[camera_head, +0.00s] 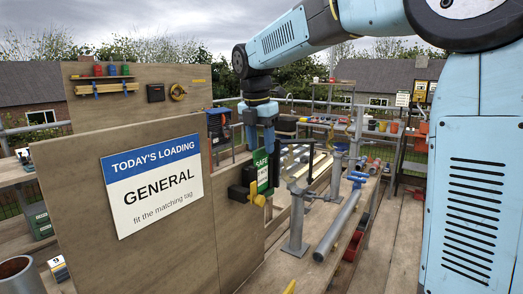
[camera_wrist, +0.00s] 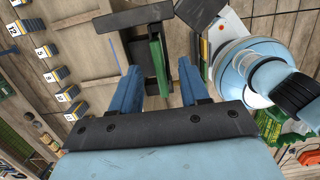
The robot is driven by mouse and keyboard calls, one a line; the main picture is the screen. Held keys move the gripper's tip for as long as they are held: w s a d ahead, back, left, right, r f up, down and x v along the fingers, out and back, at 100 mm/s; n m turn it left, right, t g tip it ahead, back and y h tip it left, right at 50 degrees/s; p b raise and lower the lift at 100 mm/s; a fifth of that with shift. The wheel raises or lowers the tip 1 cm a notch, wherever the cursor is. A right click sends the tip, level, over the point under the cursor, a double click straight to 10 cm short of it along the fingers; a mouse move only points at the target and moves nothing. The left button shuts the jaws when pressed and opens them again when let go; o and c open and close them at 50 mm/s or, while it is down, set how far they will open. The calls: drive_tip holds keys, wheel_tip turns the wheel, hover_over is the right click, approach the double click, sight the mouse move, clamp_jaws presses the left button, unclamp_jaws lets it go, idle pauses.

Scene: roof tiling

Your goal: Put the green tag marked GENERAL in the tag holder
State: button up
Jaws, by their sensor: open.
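A green tag (camera_head: 262,166) stands upright at a black tag holder (camera_head: 237,193) on the end of the wooden board. The word "SAFE" shows at its top; the rest of its lettering is hidden or too small to read. My gripper (camera_head: 260,140) is just above it, pointing down. In the wrist view, my gripper (camera_wrist: 157,72) is open, its two blue fingers apart. The tag (camera_wrist: 157,62) shows edge-on between and beyond them, alongside the black holder (camera_wrist: 136,52). I cannot tell how deep the tag sits in the holder.
A sign (camera_head: 157,187) on the board reads "TODAY'S LOADING GENERAL fit the matching tag". A yellow knob (camera_head: 257,200) sticks out below the tag. A grey pipe (camera_head: 337,226) and metal stand (camera_head: 296,225) are on the bench to the right.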

wheel_tip(320, 180, up, 10)
drive_tip(key=s+a, duration=0.1)
drive_tip(key=s+d+m, duration=0.6)
drive_tip(key=s+d+f+m+t, duration=0.2)
drive_tip(key=s+d+f+m, duration=0.5)
drive_tip(key=m, duration=0.4)
drive_tip(key=s+d+f+m+t+y, duration=0.1)
drive_tip(key=s+d+f+m+t, duration=0.1)
drive_tip(key=s+d+f+m, duration=0.4)
drive_tip(key=s+f+m, duration=0.4)
drive_tip(key=s+m, duration=0.1)
drive_tip(key=shift+s+d+f, duration=0.2)
drive_tip(key=shift+d, duration=0.2)
